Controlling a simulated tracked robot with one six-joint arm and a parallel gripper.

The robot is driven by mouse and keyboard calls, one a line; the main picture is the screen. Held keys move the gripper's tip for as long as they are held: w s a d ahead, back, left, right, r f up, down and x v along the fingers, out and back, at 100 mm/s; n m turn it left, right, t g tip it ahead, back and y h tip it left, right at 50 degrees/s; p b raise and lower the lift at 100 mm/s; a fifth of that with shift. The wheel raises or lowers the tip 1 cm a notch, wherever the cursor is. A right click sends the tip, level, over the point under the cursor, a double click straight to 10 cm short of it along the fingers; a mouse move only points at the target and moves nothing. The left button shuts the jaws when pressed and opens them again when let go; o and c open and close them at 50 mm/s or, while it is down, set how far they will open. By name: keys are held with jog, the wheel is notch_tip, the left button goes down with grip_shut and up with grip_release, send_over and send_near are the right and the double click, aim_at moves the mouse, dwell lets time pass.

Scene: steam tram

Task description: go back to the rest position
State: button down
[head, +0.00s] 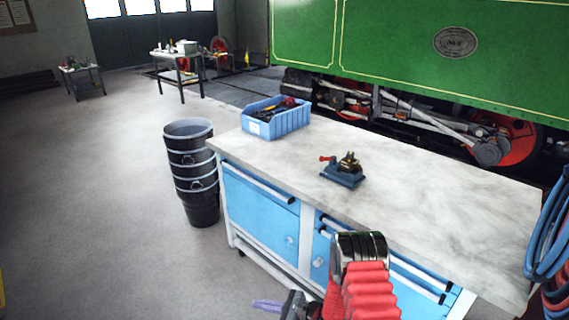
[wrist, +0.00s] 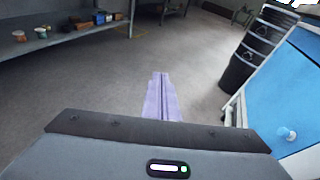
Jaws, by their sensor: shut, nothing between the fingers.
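My gripper (head: 257,303) shows low in the head view, in front of the blue cabinet's left part and below its worktop. Its purple fingers point left. In the wrist view the fingers (wrist: 161,80) lie together, shut, with nothing between them and the grey floor behind them. My red arm partly covers the cabinet front in the head view.
A blue workbench (head: 440,210) bears a blue tool bin (head: 290,123) and a small blue vise (head: 342,179). Stacked black buckets (head: 202,207) stand at its left. A green tram (head: 400,40) is behind. A grey shelf (wrist: 70,36) shows in the wrist view. Floor on the left is free.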

jog(key=s+d+r+n+g+h, duration=0.2)
jog(key=s+r+n+g, duration=0.2)
jog(key=s+r+n, duration=0.4)
jog(key=s+d+r+n+g+h, duration=0.2)
jog(key=s+r+n+g, duration=0.3)
jog(key=r, duration=0.4)
jog(key=s+d+r+n+t+h, duration=0.2)
jog(key=s+d+r, duration=0.3)
jog(key=r, duration=0.4)
jog(key=s+d+r+n+t+h, duration=0.3)
jog(key=s+d+r, duration=0.3)
jog(key=d+r, duration=0.2)
jog(key=s+d+r+n+t+h, duration=0.3)
jog(key=s+d+r, duration=0.3)
jog(key=r, duration=0.6)
jog(key=shift+d+r+t+h, duration=0.3)
jog(key=shift+t+h, duration=0.3)
jog(key=shift+h, duration=0.3)
jog(key=c, duration=2.5)
grip_release()
jog(key=shift+s+f, duration=0.1)
